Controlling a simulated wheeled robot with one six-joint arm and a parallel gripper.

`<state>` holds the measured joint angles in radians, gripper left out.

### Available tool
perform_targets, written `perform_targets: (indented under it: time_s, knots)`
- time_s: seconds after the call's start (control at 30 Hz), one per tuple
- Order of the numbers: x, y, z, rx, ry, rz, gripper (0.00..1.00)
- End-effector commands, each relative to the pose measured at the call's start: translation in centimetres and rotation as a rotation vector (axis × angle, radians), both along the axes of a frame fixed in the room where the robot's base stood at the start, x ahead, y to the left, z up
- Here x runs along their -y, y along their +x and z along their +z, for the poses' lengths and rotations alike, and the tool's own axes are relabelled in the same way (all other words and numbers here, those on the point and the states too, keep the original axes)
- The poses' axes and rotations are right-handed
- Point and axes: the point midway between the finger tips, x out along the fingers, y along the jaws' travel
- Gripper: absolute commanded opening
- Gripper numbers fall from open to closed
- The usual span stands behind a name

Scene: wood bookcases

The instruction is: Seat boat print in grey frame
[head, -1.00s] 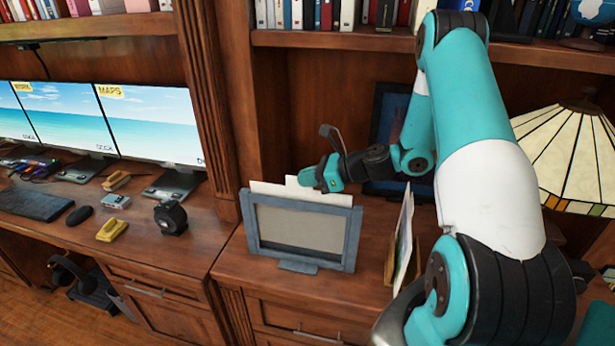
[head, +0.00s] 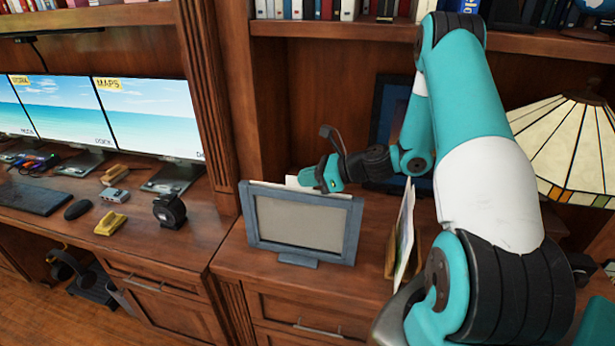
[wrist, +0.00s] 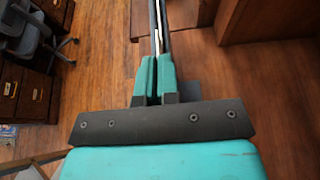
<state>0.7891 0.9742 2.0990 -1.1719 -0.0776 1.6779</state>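The grey frame (head: 352,232) stands upright on the desk, its plain greyish front facing the head camera. A white sheet, which I take for the boat print (head: 308,177), shows as a thin strip above the frame's top edge; its picture is hidden. My gripper (head: 328,177) is just behind and above the top edge, with its fingers closed on the sheet's upper edge. In the wrist view, the fingers (wrist: 152,78) are nearly together, in line with a pale sheet edge between the frame's dark rails (wrist: 165,25).
Other prints (head: 404,232) stand in a wooden holder to the right of the frame. A stained-glass lamp (head: 565,150) is at far right, and a dark picture frame (head: 388,115) stands behind my arm. Monitors (head: 150,115) and a black tape dispenser (head: 169,210) are on the left.

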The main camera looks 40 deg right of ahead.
Motion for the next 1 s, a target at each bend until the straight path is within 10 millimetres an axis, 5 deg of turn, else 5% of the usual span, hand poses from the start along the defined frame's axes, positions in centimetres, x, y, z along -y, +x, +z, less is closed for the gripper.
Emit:
perform_targets:
  time_s: [0.5, 0.67, 1.0]
  knots:
    - [0.0, 0.0, -1.3, 0.001, -0.001, 0.000, 0.00]
    - [0.0, 0.0, -1.2, 0.001, -0.001, 0.000, 0.32]
    - [0.3, -0.3, -1.1, 0.001, -0.002, -0.002, 0.32]
